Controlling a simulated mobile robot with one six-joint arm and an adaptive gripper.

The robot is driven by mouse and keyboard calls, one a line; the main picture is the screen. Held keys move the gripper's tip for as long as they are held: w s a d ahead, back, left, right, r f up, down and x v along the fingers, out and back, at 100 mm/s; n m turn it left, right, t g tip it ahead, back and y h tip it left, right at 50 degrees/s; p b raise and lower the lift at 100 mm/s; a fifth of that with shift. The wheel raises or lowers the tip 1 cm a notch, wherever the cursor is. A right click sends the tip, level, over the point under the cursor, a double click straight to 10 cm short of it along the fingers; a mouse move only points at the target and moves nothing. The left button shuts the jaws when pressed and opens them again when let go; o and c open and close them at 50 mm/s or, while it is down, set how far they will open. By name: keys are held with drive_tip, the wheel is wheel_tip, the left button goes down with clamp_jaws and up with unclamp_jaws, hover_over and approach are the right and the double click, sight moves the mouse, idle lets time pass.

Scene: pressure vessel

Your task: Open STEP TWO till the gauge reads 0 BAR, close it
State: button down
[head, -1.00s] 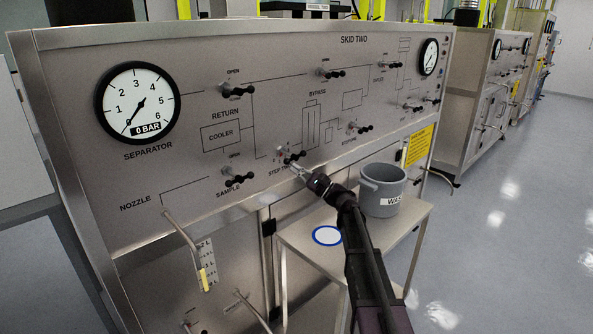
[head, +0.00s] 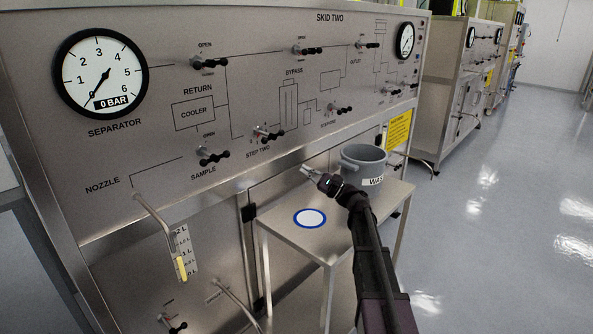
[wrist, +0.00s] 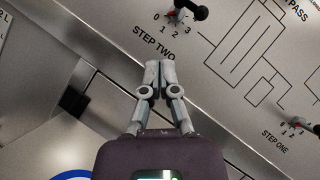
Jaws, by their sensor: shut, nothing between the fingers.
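The STEP TWO valve (head: 267,134) is a small handle with black knobs on the panel of SKID TWO. In the wrist view the STEP TWO valve (wrist: 183,14) is at the top edge, partly cut off, above a scale marked 0 to 3. Its exact setting is hard to tell. The separator gauge (head: 101,74) has its needle at 0, and its window reads 0 BAR. My gripper (head: 306,171) is shut and empty, below and to the right of the valve, apart from it. Its closed fingertips (wrist: 161,66) show below the STEP TWO label.
The STEP ONE valve (wrist: 291,125) is to the right. A grey waste bucket (head: 364,163) and a blue-ringed white disc (head: 310,219) are on a small steel table (head: 290,234) under my arm. A bent nozzle pipe (head: 158,220) sticks out at the left.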

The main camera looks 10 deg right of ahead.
drive_tip(key=shift+s+d+f, duration=0.15)
drive_tip(key=shift+d, duration=0.1)
drive_tip(key=c, duration=0.7)
unclamp_jaws()
drive_tip(key=shift+a, duration=0.1)
drive_tip(key=shift+o, duration=0.2)
drive_tip(key=shift+r+p, duration=0.25)
drive_tip(key=shift+p, duration=0.1)
drive_tip(key=n+t+h+p, duration=0.3)
drive_tip(key=n+h+p, duration=0.65)
drive_tip(key=p, duration=0.75)
approach(272, 136)
drive_tip(key=shift+w+d+f, duration=0.25)
drive_tip(key=shift+d, duration=0.2)
drive_tip(key=shift+w, duration=0.1)
drive_tip(key=x, duration=1.3)
drive_tip(key=shift+w+a, duration=0.2)
drive_tip(key=shift+a, duration=0.15)
